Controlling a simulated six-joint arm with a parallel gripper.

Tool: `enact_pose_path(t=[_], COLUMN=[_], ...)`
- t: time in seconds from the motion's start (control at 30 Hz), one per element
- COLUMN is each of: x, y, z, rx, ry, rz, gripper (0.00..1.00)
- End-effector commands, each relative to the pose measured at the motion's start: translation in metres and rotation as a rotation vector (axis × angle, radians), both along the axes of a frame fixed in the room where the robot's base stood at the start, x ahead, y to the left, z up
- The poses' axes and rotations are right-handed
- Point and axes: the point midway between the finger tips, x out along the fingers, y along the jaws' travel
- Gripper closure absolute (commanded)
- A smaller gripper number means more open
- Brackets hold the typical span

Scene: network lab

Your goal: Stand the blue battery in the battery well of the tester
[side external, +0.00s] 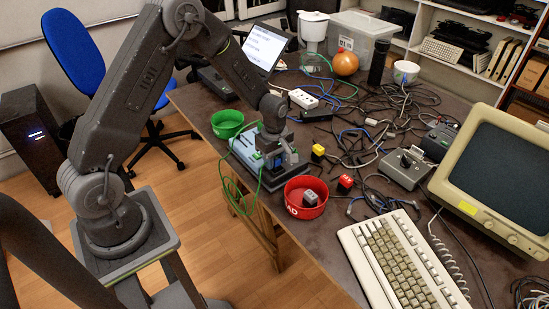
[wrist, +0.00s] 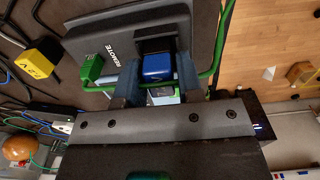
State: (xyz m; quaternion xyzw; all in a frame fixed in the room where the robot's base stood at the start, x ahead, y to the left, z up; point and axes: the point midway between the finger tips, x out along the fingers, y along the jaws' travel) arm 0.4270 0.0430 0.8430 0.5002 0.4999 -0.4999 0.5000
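The tester (side external: 245,148) is a pale blue-grey device at the table's near edge, with a green lead. Its dark panel marked REMOTE (wrist: 105,40) fills the top of the wrist view. The blue battery (wrist: 158,68) sits between the fingers of my gripper (wrist: 158,85), which press on both its sides. A black part lies just beyond the blue face; I cannot tell whether it is battery or well. In the side view my gripper (side external: 274,158) is down at the tester and largely hides the battery. How deep the battery sits in the well is hidden.
A green bowl (side external: 227,123) stands behind the tester and a red bowl (side external: 306,200) with a grey battery (side external: 310,198) in front. A yellow battery (side external: 318,152) and a red battery (side external: 345,183) stand to the right. A green plug (wrist: 92,67) and cable run close to my fingers.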

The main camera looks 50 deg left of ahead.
Motion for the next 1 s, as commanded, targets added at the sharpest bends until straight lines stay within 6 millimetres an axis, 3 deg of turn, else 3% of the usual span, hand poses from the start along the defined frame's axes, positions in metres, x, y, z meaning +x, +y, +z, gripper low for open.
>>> enact_pose_path(t=[0.2,0.57,1.0], x=[0.000,0.000,0.001], y=[0.000,0.000,0.000], z=[0.000,0.009,0.099], rx=[0.000,0.000,0.001], ry=[0.000,-0.002,-0.005], rz=[0.000,0.000,0.000], gripper=[0.45,0.45,0.45])
